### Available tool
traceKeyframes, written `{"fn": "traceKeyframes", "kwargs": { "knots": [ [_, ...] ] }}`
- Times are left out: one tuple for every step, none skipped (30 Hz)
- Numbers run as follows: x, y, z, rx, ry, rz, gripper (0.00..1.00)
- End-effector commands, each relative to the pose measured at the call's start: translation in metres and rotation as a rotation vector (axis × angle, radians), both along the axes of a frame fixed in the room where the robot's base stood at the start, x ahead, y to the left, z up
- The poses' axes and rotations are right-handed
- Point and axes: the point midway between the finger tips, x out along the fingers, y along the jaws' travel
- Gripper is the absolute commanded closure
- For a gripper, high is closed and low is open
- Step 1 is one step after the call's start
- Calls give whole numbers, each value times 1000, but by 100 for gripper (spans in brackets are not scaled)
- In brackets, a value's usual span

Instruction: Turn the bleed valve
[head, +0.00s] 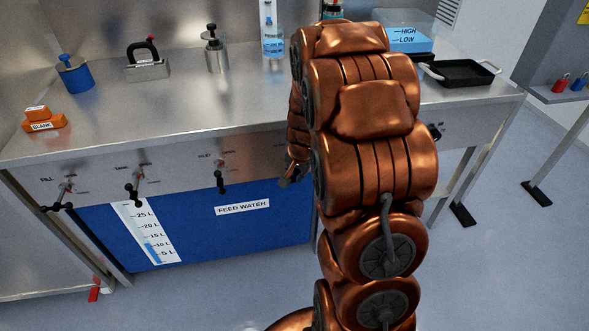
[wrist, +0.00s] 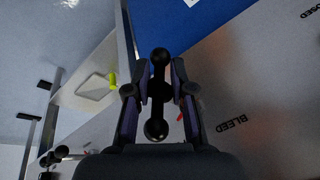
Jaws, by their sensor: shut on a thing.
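The bleed valve handle (wrist: 157,129) is a dark bar with a round ball at each end, seen in the wrist view on a metal panel. "BLEED" (wrist: 231,123) is printed on the panel to its right. My gripper (wrist: 160,90) is shut on the middle of this bar, one finger on each side, with a ball showing beyond the fingertips and another nearer the palm.
Several similar black handles (head: 219,177) stick out of the bench front to the left. A blue feed water tank (head: 270,228) is below.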

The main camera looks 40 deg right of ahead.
Motion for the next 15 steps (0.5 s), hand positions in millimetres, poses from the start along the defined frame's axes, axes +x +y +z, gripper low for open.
{"fn": "traceKeyframes", "kwargs": {
  "knots": [
    [-1,-5,2,-30,10,-3,100],
    [-1,-5,2,-43,15,-3,100],
    [-1,-5,2,-61,22,-2,100],
    [-1,-5,2,-72,27,-3,100],
    [-1,-5,2,-84,31,-3,100],
    [-1,-6,2,-101,37,-2,100],
    [-1,-6,2,-111,41,-4,100],
    [-1,-6,2,-121,45,-4,100],
    [-1,-6,2,-136,51,-4,100],
    [-1,-6,2,-146,55,-4,100],
    [-1,-6,2,-155,59,-4,100],
    [-1,-6,2,-167,64,-4,100],
    [-1,-6,2,-177,67,-3,100],
    [-1,-6,2,-185,71,-3,100],
    [-1,-7,2,-194,75,-5,100]
  ]
}}
